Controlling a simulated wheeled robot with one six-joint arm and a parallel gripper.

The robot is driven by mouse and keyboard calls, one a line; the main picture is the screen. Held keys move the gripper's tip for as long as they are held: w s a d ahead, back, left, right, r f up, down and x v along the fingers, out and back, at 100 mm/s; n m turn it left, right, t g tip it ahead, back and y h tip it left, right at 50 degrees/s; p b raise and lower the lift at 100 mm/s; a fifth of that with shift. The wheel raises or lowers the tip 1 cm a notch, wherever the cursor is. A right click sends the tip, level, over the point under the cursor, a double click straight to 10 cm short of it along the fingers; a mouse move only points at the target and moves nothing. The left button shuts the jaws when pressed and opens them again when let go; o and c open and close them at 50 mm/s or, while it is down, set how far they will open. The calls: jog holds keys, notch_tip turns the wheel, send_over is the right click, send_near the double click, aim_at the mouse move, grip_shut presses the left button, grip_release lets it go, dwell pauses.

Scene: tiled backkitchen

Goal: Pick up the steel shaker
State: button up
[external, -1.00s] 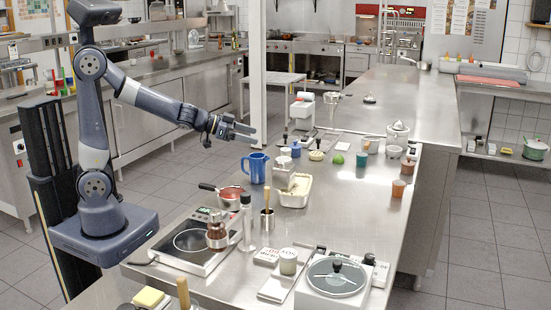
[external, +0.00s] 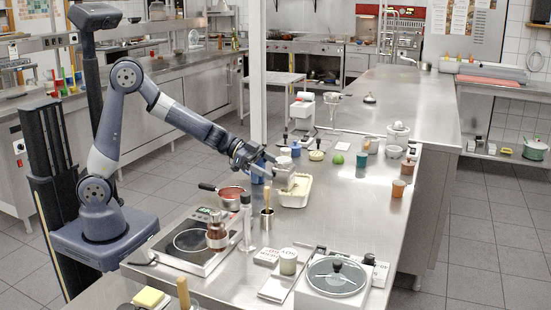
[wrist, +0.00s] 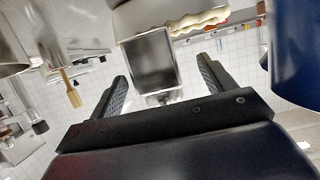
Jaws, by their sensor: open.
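The steel shaker (external: 283,180) stands on the steel counter just left of a cream-filled dish (external: 300,195); my gripper partly hides it in the external view. In the wrist view the shaker (wrist: 148,62) shows as a grey metal body between the lines of my two fingers. My gripper (external: 272,167) is open and level, close to the shaker at its upper part. In the wrist view both dark fingers of my gripper (wrist: 162,72) are spread, with gaps visible on either side of the shaker. Whether the fingertips reach past its near face is hard to tell.
A red-filled saucepan (external: 232,193) and a steel cup with a wooden-handled tool (external: 267,212) are nearer.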

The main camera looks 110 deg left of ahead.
aim_at(293, 177)
jog(key=shift+d+p+x, duration=0.2)
jog(key=shift+p+x, duration=0.3)
jog(key=shift+x, duration=0.75)
jog(key=shift+d+p+x, duration=0.15)
jog(key=shift+p+x, duration=0.3)
jog(key=shift+x, duration=0.8)
jog(key=shift+f, duration=0.1)
jog(key=shift+c, duration=0.4)
jog(key=c, duration=1.2)
jog(key=shift+o, duration=0.2)
jog(key=r, duration=0.6)
jog(key=w+r, duration=0.1)
jog(key=r, duration=0.3)
jog(key=f, duration=0.1)
jog(key=w+f, duration=0.1)
jog(key=f, duration=0.1)
jog(key=w+f, duration=0.1)
jog(key=f, duration=0.1)
jog(key=shift+f+b, duration=0.2)
jog(key=shift+b, duration=0.2)
jog(key=shift+s+f, duration=0.1)
jog(key=shift+f, duration=2)
